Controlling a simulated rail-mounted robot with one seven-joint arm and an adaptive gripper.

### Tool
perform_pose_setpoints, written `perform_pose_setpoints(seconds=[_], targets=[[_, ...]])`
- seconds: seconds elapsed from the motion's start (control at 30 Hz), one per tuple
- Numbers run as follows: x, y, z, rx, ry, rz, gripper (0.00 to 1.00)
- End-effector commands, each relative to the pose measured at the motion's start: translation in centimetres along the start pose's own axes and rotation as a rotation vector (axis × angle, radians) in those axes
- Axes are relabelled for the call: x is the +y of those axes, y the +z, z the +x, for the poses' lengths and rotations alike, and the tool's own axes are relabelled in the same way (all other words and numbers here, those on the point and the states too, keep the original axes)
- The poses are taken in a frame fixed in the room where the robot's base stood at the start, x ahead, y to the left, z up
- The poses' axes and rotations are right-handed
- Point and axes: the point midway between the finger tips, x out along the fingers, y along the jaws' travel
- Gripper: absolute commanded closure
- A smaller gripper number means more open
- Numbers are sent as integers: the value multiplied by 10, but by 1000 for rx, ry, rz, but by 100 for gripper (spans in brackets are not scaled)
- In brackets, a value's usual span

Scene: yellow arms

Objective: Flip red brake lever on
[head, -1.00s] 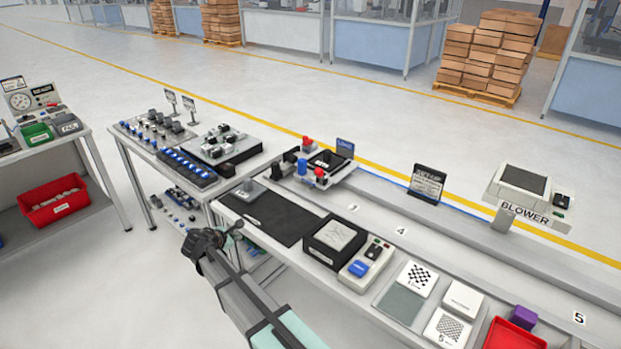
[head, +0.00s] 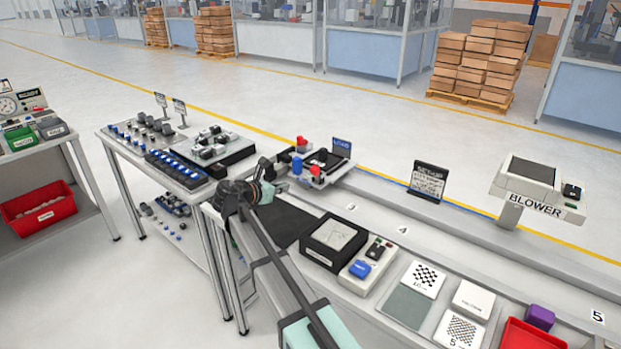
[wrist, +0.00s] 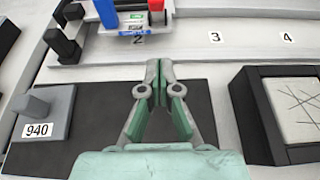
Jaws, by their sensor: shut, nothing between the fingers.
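Two small red-topped parts stand on the fixture by the blue sign in the head view: one at the back (head: 301,143) and one at the front (head: 315,172). I cannot tell which one is the brake lever. In the wrist view a red part (wrist: 157,6) shows at the top edge, cut off by the frame, beside a blue block (wrist: 107,12). My gripper (wrist: 158,68) is shut and empty above the black mat (wrist: 95,110). Its fingertips point toward the fixture and appear apart from the red part. In the head view my gripper (head: 276,186) is left of the fixture.
A grey block with a peg, labelled 940 (wrist: 48,112), sits on the left of the mat. A black-framed box (wrist: 262,115) stands to the right. Black upright posts (wrist: 66,38) are at upper left. The pale rail strip (wrist: 250,38) numbered 3 and 4 is clear.

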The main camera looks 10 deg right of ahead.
Motion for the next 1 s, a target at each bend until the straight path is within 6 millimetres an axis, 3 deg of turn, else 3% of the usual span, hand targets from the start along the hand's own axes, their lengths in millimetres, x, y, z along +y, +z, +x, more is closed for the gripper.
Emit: perform_pose_setpoints(seconds=[0.27, 0.77, 1.0], targets=[[0, 1, 14, 1, -1, 1, 100], [1, 2, 104, 2, -2, 2, 100], [1, 24, 123, 0, 1, 2, 100]])
